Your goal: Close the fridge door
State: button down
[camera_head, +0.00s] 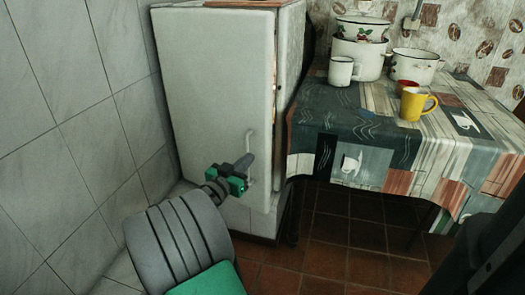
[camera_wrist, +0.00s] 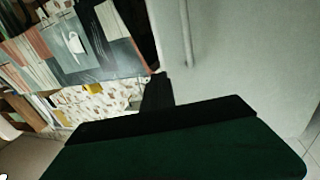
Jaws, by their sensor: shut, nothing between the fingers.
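The white fridge door (camera_head: 218,85) stands slightly ajar in the head view. A narrow dark gap with a strip of the interior shows along its right edge. Its pale vertical handle (camera_head: 250,143) is on the lower right part of the door. My gripper (camera_head: 247,162) is shut and empty, in front of the door by the lower part of the handle. Contact with the door cannot be told. In the wrist view, the closed fingers (camera_wrist: 158,84) show beside the door's edge, and the handle (camera_wrist: 187,38) is above right of them.
A table with a patterned cloth (camera_head: 335,115) stands right of the fridge. It holds enamel pots (camera_head: 361,58), a white mug (camera_head: 341,71) and a yellow mug (camera_head: 414,104). A tiled wall (camera_head: 75,130) is close on the left. Brown floor tiles (camera_head: 325,235) are clear below the table.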

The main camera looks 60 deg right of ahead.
aim_at(267, 140)
jog(key=d, duration=0.3)
jog(key=d+b, duration=0.1)
jog(key=d, duration=0.2)
jog(key=d+b, duration=0.1)
jog(key=d, duration=0.2)
jog(key=shift+s+d, duration=0.25)
jog(key=shift+s, duration=0.15)
jog(key=shift+d, duration=0.1)
